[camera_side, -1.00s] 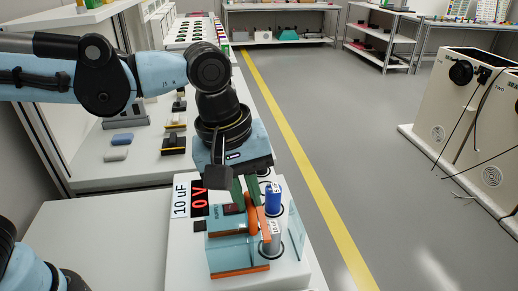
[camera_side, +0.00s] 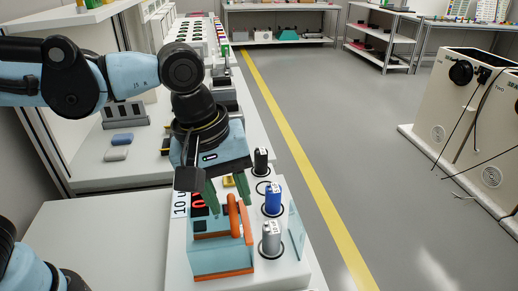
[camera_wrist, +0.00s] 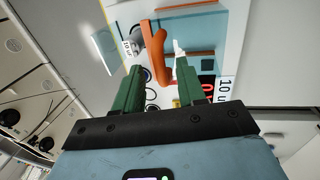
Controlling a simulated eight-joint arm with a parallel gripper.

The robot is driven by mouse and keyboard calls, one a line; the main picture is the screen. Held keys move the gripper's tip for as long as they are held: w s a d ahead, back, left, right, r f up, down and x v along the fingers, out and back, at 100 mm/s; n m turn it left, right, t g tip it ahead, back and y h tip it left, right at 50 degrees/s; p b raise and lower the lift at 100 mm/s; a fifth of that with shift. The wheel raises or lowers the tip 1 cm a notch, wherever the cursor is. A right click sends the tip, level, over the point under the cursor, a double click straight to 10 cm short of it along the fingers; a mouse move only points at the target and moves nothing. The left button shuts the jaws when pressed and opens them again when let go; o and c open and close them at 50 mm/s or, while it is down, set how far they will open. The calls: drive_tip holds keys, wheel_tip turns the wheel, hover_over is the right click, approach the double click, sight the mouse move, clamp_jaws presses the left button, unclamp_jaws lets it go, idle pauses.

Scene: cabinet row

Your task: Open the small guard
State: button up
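The guard (camera_side: 208,262) is a see-through teal box with orange edges and a raised orange handle (camera_side: 238,220), on the white unit in the side view. It stands left of the silver capacitor (camera_side: 271,238). In the wrist view the guard's teal panel (camera_wrist: 205,30) and orange handle (camera_wrist: 156,50) show beyond my fingers. My gripper (camera_side: 226,194) has green fingers and is at the handle's far end. In the wrist view the fingers (camera_wrist: 157,72) are spread, with the handle between them in the picture and clear gaps. Whether they touch it cannot be told.
A blue capacitor (camera_side: 273,199) and a black one (camera_side: 261,161) stand right of my gripper. A clear upright panel (camera_side: 296,232) stands at the unit's right edge. A red display (camera_side: 199,202) sits at left, partly hidden. The white bench at left (camera_side: 100,240) is bare.

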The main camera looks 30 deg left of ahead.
sight(216, 223)
wheel_tip(216, 223, up, 12)
drive_tip(key=s+a, duration=0.1)
drive_tip(key=shift+s+a+f, duration=0.15)
drive_tip(key=shift+s+a, duration=0.2)
idle(0.4)
drive_tip(key=w+a+f+m+t+y, duration=0.1)
drive_tip(key=w+a+f+m+t, duration=0.1)
drive_tip(key=a+f+m+t, duration=0.3)
drive_tip(key=a+f+m, duration=0.4)
drive_tip(key=a+f, duration=0.6)
drive_tip(key=a, duration=0.2)
drive_tip(key=shift+w+a+f+t+y, duration=0.2)
drive_tip(key=shift+w+a+t+y, duration=0.1)
drive_tip(key=shift+a, duration=0.05)
